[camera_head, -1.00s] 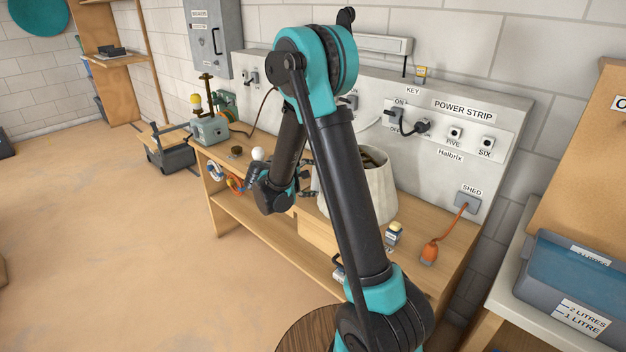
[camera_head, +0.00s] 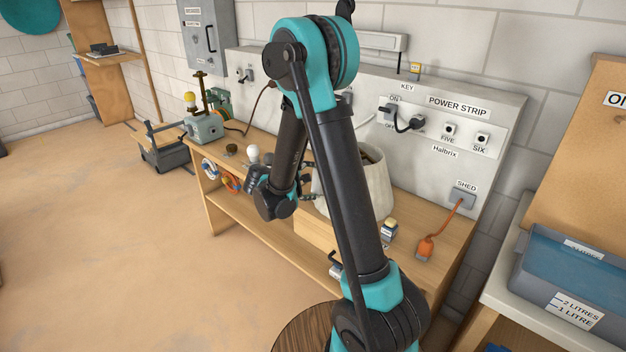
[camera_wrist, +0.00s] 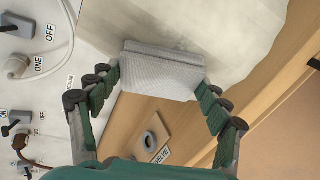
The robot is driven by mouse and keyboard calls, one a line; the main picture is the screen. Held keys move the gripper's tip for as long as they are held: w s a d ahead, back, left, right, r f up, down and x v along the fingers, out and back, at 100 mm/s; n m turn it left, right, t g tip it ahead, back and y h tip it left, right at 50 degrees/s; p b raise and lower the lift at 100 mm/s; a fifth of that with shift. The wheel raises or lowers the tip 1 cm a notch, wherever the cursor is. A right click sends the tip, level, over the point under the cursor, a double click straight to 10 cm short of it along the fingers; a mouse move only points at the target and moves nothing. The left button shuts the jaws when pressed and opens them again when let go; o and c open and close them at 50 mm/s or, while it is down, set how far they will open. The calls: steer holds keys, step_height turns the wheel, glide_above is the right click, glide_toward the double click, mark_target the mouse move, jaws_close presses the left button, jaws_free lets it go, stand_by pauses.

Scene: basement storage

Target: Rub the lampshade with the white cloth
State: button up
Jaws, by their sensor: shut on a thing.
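The lampshade (camera_head: 376,184) is a large cream shade standing on the wooden bench, partly hidden behind my arm in the head view. It fills the upper part of the wrist view (camera_wrist: 245,32). My gripper (camera_wrist: 160,78) is shut on the white cloth (camera_wrist: 158,72), which looks like a folded, light grey-white pad between the green fingers. The cloth lies against or very close to the lampshade's side; I cannot tell if they touch. In the head view my gripper (camera_head: 308,182) is at the shade's left side, and the cloth is hidden there.
A power strip panel (camera_head: 440,125) stands behind.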

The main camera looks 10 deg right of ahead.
steer(key=s+d, duration=0.2)
steer(key=s, duration=0.5)
stand_by(0.6)
steer(key=shift+w+f, duration=0.15)
steer(key=shift+w+a, duration=0.25)
steer(key=shift+w, duration=1.5)
steer(key=shift+w+a, duration=0.2)
steer(key=shift+w, duration=1.55)
steer(key=shift+w+a, duration=0.25)
steer(key=shift+w, duration=1.5)
steer(key=s+a+r, duration=0.1)
steer(key=a, duration=0.4)
steer(key=shift+a+r, duration=0.35)
